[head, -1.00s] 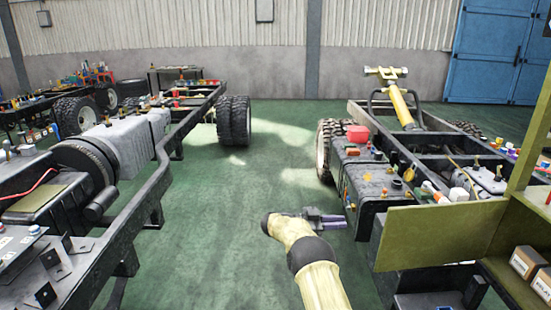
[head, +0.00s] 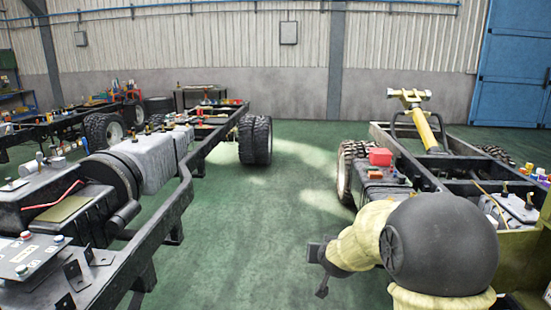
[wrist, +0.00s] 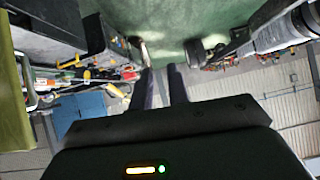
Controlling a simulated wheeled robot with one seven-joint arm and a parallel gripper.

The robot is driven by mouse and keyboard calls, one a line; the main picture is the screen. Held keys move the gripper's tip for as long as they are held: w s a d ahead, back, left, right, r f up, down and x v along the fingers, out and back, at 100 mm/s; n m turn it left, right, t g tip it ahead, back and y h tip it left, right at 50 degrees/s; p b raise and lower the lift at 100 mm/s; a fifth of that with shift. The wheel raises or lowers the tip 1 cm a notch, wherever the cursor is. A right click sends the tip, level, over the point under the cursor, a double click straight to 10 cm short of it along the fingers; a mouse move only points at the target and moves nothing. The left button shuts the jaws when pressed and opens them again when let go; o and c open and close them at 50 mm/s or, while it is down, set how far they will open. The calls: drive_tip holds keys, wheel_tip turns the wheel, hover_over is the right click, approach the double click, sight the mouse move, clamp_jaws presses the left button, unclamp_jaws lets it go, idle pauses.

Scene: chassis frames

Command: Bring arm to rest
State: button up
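My arm (head: 440,245) is folded up close to the head camera at the lower right, with a large dark joint and pale yellow links. My gripper (head: 320,265) hangs in front of it, over the green floor between the two chassis frames. In the wrist view my gripper's two dark fingers (wrist: 161,85) stand apart with a narrow gap. Nothing shows between them.
The left chassis frame (head: 150,220) and the right chassis frame (head: 440,165) flank a clear green aisle (head: 265,215). A red box (head: 380,157) sits on the right chassis. An olive panel (wrist: 15,90) is close at the wrist view's left edge.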

drive_tip(key=s+d+f+n+g, duration=0.1)
drive_tip(key=s+f+g, duration=0.25)
drive_tip(key=s, duration=0.95)
drive_tip(key=s+d+f+g, duration=0.1)
drive_tip(key=s+f+g, duration=0.3)
drive_tip(key=s, duration=1)
wheel_tip(320, 180, up, 15)
drive_tip(key=p, duration=1.4)
drive_tip(key=shift+g+p, duration=0.35)
drive_tip(key=shift+s, duration=0.1)
drive_tip(key=shift+a, duration=0.1)
